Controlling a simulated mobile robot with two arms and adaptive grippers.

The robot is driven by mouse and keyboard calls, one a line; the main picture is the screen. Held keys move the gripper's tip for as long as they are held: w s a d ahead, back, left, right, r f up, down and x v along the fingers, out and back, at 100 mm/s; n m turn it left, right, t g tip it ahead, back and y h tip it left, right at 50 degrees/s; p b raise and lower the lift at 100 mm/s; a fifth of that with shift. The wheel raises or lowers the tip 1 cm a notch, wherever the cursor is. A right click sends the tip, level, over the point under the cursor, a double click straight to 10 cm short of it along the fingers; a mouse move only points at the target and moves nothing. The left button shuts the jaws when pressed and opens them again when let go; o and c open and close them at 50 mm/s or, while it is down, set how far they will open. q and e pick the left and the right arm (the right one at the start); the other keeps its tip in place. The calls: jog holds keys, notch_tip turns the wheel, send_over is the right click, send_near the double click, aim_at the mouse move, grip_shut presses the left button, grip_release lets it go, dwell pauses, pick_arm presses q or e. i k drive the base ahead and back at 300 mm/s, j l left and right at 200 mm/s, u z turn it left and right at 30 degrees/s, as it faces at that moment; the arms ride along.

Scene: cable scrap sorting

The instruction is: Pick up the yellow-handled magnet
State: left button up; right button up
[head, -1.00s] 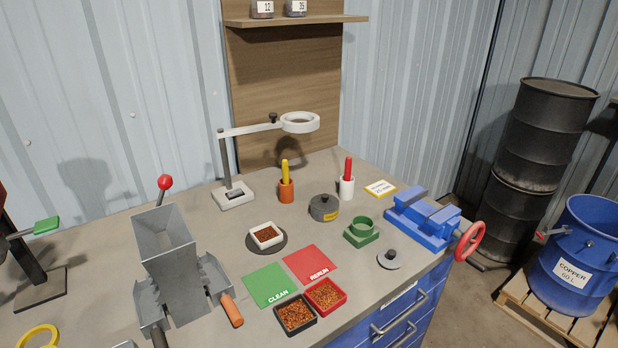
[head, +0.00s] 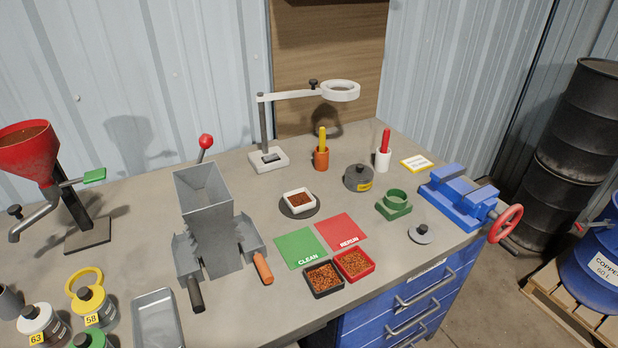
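A yellow handle (head: 322,136) stands upright in a small orange cup (head: 321,160) toward the back of the bench. The cup hides its lower end, so I cannot see a magnet head. A similar red handle (head: 385,139) stands in a white cup (head: 382,160) to its right. Neither of my grippers shows in the head view.
A white ring-arm stand (head: 268,160) is left of the orange cup, and a grey lidded pot (head: 358,178) is to its right. A grey hopper (head: 205,215) stands at front left. A blue vise (head: 458,198) is at the right. Open bench lies left of the white dish (head: 299,200).

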aim_at(322, 133)
jog(key=i+l+u, duration=0.15)
jog(key=l+u, duration=0.85)
jog(key=l, duration=0.25)
jog(key=k+l+u, duration=0.1)
jog(key=l+u, duration=0.4)
jog(key=l, duration=0.15)
